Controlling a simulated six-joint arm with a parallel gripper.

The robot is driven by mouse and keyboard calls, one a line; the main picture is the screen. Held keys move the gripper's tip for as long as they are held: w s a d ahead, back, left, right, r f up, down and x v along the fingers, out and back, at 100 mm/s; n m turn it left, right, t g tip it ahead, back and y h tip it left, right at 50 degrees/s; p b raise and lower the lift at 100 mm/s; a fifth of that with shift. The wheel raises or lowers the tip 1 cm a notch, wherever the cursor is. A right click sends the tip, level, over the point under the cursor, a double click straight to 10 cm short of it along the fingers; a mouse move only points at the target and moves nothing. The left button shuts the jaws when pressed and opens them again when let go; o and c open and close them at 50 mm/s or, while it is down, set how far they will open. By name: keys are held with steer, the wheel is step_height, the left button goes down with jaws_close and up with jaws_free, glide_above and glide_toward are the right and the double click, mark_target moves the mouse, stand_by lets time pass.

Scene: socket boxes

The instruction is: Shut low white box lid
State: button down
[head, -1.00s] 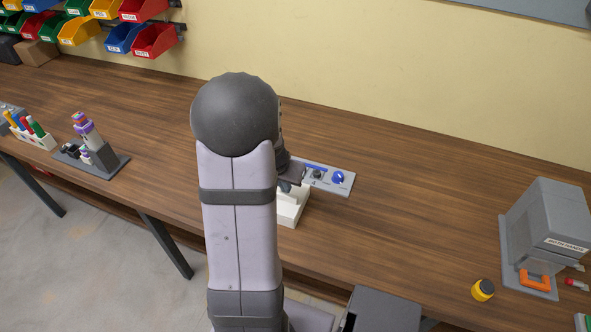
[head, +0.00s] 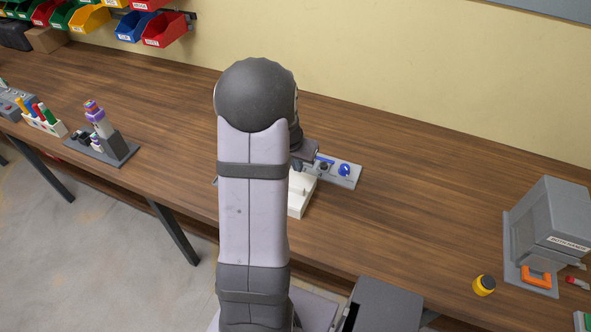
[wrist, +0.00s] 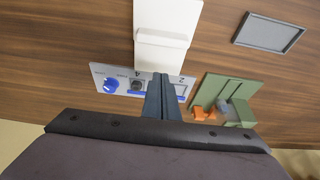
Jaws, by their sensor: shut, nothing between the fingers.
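The low white box (head: 301,198) stands on the bench just right of my arm in the head view, which hides part of it. In the wrist view the white box (wrist: 166,16) is at the top centre, with a raised white edge or flap nearest me; I cannot tell how far its lid is open. My gripper (wrist: 160,77) is shut and empty, its tips just below that white edge in the picture, over a grey panel. I cannot tell whether the tips touch the box. In the head view the arm mostly hides the gripper.
The grey panel (head: 345,174) with a blue knob lies beside the box. A green holder (wrist: 211,88) with orange parts and a grey tray (wrist: 270,32) lie to the right in the wrist view. A grey machine (head: 550,225) and yellow button (head: 484,285) stand far right. Bench behind is clear.

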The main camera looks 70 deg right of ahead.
steer(key=b+v, duration=0.1)
steer(key=v, duration=0.7)
steer(key=shift+r, duration=0.35)
steer(key=shift+a, duration=0.1)
steer(key=s+a+f+n+y, duration=0.1)
steer(key=a+f+n+y, duration=0.35)
steer(key=a, duration=0.75)
steer(key=w+a+n, duration=0.3)
steer(key=a+n, duration=0.1)
steer(key=a, duration=0.6)
steer(key=w+a+f+n, duration=0.1)
steer(key=w+a+n, duration=0.3)
steer(key=a, duration=0.6)
steer(key=w+a+n, duration=0.3)
steer(key=a+n, duration=0.2)
steer(key=a, duration=0.5)
steer(key=shift+w+f, duration=0.15)
steer(key=shift+w, duration=0.1)
steer(key=shift+n+h, duration=0.25)
